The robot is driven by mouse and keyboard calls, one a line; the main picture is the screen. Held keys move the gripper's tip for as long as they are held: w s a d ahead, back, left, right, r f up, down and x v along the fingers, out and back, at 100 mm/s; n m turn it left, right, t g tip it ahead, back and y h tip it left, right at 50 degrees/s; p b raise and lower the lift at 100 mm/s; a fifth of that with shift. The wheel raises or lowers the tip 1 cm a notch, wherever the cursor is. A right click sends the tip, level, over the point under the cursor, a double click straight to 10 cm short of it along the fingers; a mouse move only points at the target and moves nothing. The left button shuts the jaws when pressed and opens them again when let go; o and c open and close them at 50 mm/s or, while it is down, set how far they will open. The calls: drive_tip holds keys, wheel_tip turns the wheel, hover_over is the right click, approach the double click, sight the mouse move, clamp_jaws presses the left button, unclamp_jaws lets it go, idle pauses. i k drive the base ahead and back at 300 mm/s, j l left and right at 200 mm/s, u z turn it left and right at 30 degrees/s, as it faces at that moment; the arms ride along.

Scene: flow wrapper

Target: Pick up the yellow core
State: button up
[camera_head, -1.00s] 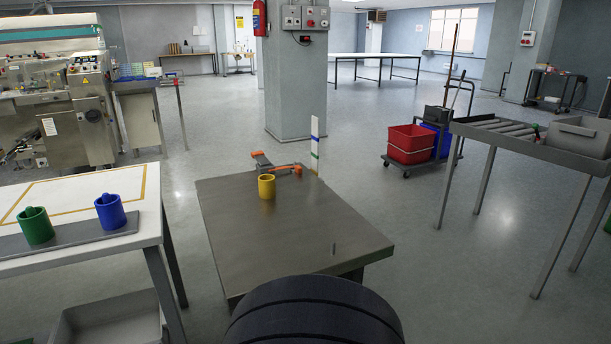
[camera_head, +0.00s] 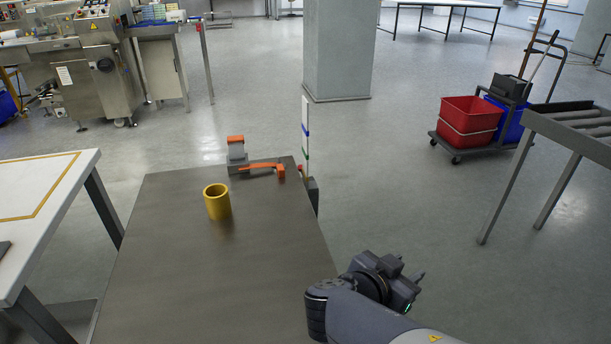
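The yellow core (camera_head: 217,203) is a short hollow cylinder. It stands upright on the dark grey metal table (camera_head: 200,285), left of centre toward the far edge. My gripper (camera_head: 419,290) is at the lower right, beyond the table's right edge, well apart from the core. Its fingers look small and spread apart, with nothing seen between them.
An orange-and-grey device (camera_head: 258,168) sits at the table's far edge behind the core, with a striped upright post (camera_head: 305,130) beside it. A white table (camera_head: 55,205) stands at left. A roller stand (camera_head: 575,125) and red bucket (camera_head: 470,120) are at right.

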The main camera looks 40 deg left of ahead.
sight(218, 202)
drive_tip(key=i+u, duration=0.3)
drive_tip(key=i, duration=0.2)
drive_tip(key=i+l+u, duration=0.15)
drive_tip(key=i+u, duration=0.15)
drive_tip(key=i, duration=0.2)
drive_tip(key=i+l+u, duration=0.3)
drive_tip(key=i, duration=0.15)
drive_tip(key=i+j+u, duration=0.15)
drive_tip(key=u, duration=0.3)
drive_tip(key=i+u, duration=0.3)
drive_tip(key=u, duration=0.2)
drive_tip(key=i+u, duration=0.25)
drive_tip(key=u, duration=0.2)
drive_tip(key=i+l+u, duration=0.15)
drive_tip(key=u, duration=0.3)
drive_tip(key=i+l+u, duration=0.15)
drive_tip(key=i+u, duration=0.25)
drive_tip(key=k, duration=0.05)
